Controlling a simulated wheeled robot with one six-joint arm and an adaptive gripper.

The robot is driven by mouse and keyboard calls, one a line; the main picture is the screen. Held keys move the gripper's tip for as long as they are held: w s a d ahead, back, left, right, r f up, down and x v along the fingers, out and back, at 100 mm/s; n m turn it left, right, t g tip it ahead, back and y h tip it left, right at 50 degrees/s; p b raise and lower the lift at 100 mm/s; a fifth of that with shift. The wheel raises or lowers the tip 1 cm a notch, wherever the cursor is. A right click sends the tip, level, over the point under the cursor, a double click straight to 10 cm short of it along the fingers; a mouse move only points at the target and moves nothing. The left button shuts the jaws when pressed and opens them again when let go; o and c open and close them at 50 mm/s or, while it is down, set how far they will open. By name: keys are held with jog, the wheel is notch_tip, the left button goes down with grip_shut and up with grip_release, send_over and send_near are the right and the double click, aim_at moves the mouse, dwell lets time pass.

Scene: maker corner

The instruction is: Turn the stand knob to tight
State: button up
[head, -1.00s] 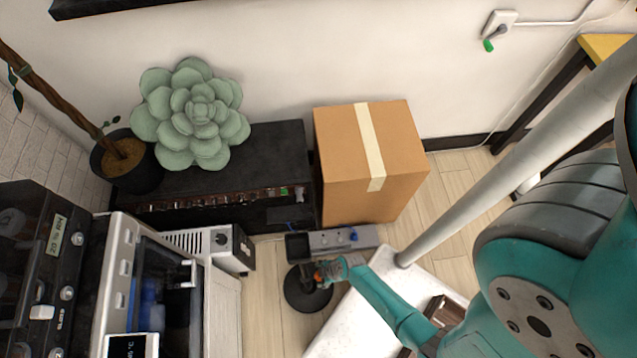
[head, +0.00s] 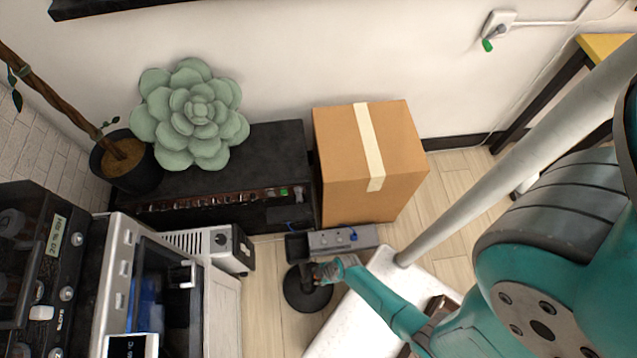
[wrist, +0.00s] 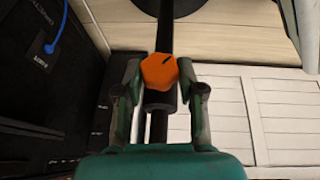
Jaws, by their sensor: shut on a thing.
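The stand knob (wrist: 159,71) is orange, with a dark pointer mark on its face, and sits on the dark upright post of the stand (wrist: 164,32). In the wrist view my gripper (wrist: 160,88) has one finger on each side of the knob and is shut on it. In the head view the stand's round black base (head: 307,290) is on the floor. There my gripper (head: 322,272) reaches the post from the right and hides most of the knob.
A black low cabinet (head: 240,158) bears a succulent-shaped cushion (head: 196,112). A white-framed machine (head: 120,265) is at left. A white surface (head: 352,318) lies under my arm.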

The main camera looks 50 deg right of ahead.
jog(key=g+y, duration=0.2)
jog(key=shift+w+d+m+g+y, duration=0.25)
jog(key=shift+w+m+g+y, duration=0.05)
jog(key=shift+m, duration=0.1)
jog(key=shift+f+m+g+y, duration=0.1)
jog(key=shift+m+g+y, duration=0.2)
jog(key=shift+g+y, duration=0.75)
jog(key=shift+y, duration=0.35)
jog(key=o, duration=1.1)
jog(key=shift+o, duration=0.2)
jog(key=v, duration=1.2)
jog(key=shift+w, duration=0.15)
